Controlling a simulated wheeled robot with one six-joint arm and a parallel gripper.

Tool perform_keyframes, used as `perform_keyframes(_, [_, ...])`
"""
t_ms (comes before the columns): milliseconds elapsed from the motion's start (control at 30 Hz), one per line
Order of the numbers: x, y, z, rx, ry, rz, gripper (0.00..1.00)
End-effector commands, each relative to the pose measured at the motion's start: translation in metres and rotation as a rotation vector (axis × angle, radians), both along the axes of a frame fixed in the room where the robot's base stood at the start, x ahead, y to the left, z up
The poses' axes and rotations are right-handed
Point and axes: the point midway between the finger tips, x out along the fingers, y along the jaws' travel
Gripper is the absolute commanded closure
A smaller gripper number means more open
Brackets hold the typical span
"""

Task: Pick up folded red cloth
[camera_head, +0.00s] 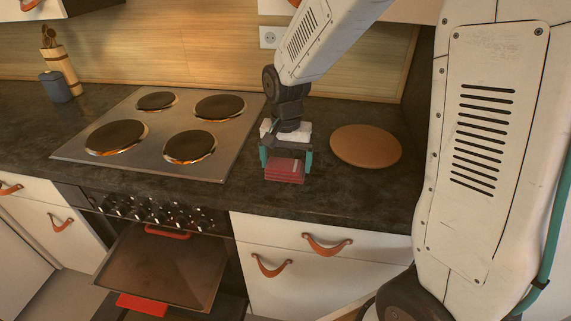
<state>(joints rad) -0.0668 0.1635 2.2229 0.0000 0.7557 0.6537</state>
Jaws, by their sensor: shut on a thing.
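The folded red cloth (284,172) is a small layered block at the counter's front part, right of the stovetop. My gripper (285,163) points down over it, with a green finger on each side of the cloth. The gripper is shut on the cloth. Whether the cloth still touches the counter is hard to tell from this view.
The stovetop (217,167) with several round burners lies left of the cloth. A round wooden board (366,146) lies to the right. A grey jar (55,87) and a wooden utensil holder (63,68) stand far left. Below, the oven is open with a tray (165,265) inside.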

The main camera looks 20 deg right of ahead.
Motion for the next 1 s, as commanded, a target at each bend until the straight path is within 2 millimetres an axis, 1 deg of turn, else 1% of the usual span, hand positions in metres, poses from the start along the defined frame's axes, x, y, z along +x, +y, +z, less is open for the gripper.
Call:
perform_keyframes(167, [0.001, 0.000, 0.012, 0.000, -0.004, 0.000, 0.35])
perform_keyframes(333, [0.001, 0.000, 0.037, 0.000, -0.005, 0.000, 0.35])
perform_keyframes(567, [-0.052, 0.000, 0.040, 0.001, -0.003, 0.000, 0.35])
perform_keyframes(700, [-0.087, 0.000, 0.043, 0.000, -0.004, 0.000, 0.35])
perform_keyframes(800, [-0.109, 0.000, 0.045, 0.000, -0.004, 0.001, 0.35])
perform_keyframes(900, [-0.127, 0.001, 0.046, 0.001, -0.003, 0.001, 0.35])
perform_keyframes(1000, [-0.141, 0.001, 0.047, 0.000, -0.001, 0.001, 0.35])
